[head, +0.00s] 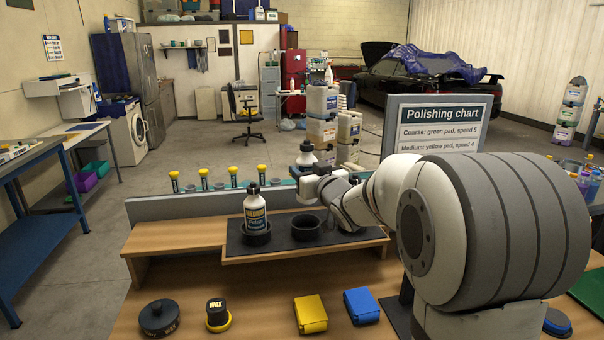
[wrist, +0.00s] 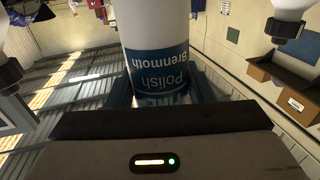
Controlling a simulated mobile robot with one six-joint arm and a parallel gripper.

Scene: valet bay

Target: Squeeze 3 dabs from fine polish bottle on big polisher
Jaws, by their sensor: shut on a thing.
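My gripper (head: 312,180) is shut on a white bottle (head: 306,155) with a dark cap. It holds the bottle upright above the shelf, behind the empty cup of the black holder. In the wrist view my gripper (wrist: 162,95) has a finger on each side of the bottle (wrist: 152,30). Its blue label reads "Polish" and "Brenmoth", upside down in that view. Whether it says fine is not readable. No polisher is clearly recognizable; my arm hides the right part of the bench.
A polishing chart (head: 440,126) stands behind my arm. Yellow-capped items (head: 262,175) line the rack behind. Black and yellow wax tins (head: 217,315), a yellow block (head: 310,314) and a blue block (head: 361,306) lie at the front.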

